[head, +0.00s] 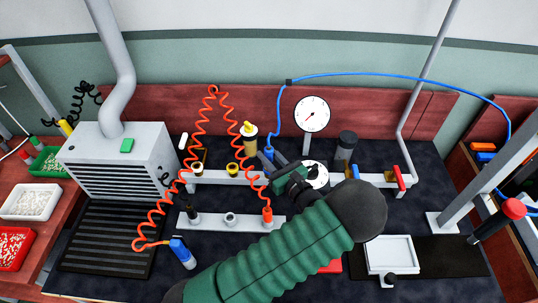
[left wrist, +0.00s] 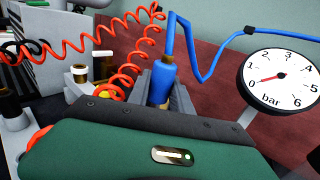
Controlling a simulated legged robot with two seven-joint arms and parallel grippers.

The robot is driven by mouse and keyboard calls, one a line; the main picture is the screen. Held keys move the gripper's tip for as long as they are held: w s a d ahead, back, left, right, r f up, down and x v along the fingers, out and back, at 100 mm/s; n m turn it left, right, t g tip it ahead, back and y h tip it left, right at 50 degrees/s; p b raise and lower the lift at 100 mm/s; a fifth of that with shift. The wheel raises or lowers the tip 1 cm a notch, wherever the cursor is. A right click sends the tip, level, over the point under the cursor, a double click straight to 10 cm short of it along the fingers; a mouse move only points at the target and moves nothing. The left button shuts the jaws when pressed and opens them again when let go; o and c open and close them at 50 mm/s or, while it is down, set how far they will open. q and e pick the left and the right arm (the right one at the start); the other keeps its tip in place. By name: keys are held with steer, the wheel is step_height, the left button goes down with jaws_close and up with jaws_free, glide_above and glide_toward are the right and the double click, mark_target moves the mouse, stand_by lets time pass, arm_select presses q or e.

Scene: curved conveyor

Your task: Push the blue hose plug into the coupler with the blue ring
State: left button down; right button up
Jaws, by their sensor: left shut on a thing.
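My left gripper (head: 274,166) is shut on the blue hose plug (head: 269,152), above the back rail. In the left wrist view the plug (left wrist: 161,82) stands roughly upright between the two grey fingers, with the blue hose leaving its top. I cannot make out a coupler with a blue ring for certain; the gripper and arm cover part of the rail. A small blue piece (head: 355,172) shows on the rail's right part, but I cannot tell whether it is a ring or a handle. My right gripper is not in view.
Coiled orange hoses (head: 200,130) hang left of the gripper. A pressure gauge (head: 312,114) stands behind, right of the plug. A front rail (head: 215,223) carries fittings. A red handle (head: 398,177) is at the right. A grey vented box (head: 120,165) stands at left.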

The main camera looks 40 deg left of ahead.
arm_select(q)
steer(key=shift+f+b, duration=1.05)
steer(key=shift+f, duration=0.85)
steer(key=c, duration=1.1)
jaws_free()
steer(key=shift+d, duration=0.1)
